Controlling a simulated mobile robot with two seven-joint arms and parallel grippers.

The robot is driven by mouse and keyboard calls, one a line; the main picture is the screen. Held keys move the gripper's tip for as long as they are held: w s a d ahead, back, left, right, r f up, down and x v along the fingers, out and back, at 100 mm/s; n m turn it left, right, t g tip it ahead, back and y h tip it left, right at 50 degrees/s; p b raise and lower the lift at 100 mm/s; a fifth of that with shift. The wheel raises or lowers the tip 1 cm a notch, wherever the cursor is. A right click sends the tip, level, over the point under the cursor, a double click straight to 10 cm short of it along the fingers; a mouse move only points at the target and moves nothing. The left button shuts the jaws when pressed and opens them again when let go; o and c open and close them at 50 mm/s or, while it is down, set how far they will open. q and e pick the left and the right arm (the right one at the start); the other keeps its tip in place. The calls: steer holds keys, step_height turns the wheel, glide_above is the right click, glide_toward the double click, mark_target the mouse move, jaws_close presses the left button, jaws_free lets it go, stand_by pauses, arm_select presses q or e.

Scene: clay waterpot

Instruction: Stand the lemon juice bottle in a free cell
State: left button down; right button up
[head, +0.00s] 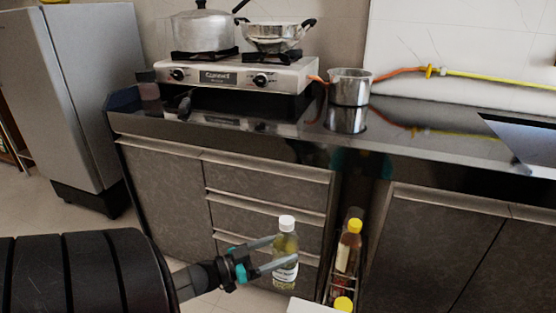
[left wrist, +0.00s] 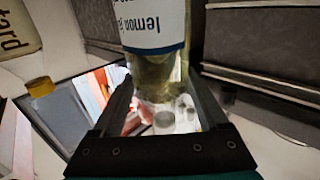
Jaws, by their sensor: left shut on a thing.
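The lemon juice bottle (head: 285,262), with a white cap and pale yellow-green contents, is between the fingers of my left gripper (head: 282,251). The gripper is shut on it, and the bottle is upright in front of the drawers. In the left wrist view, its label (left wrist: 150,25) shows upside down between the fingers. Just right of it, a narrow wire rack (head: 330,291) stands out from the gap between the cabinets. A brown bottle with a yellow cap (head: 348,252) stands in the rack. The rack's cells are mostly hidden. My right gripper is out of view.
Another yellow cap (head: 343,304) and a white object (head: 306,306) show at the bottom edge. A yellow-capped bottle (left wrist: 20,35) is at the left of the wrist view. Drawers (head: 265,205) and the counter (head: 270,128) lie behind the held bottle.

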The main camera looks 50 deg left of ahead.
arm_select(q)
steer(key=shift+w+d, duration=4.15)
steer(key=shift+d, duration=2.5)
steer(key=shift+f+b, duration=1.9)
steer(key=shift+f, duration=0.6)
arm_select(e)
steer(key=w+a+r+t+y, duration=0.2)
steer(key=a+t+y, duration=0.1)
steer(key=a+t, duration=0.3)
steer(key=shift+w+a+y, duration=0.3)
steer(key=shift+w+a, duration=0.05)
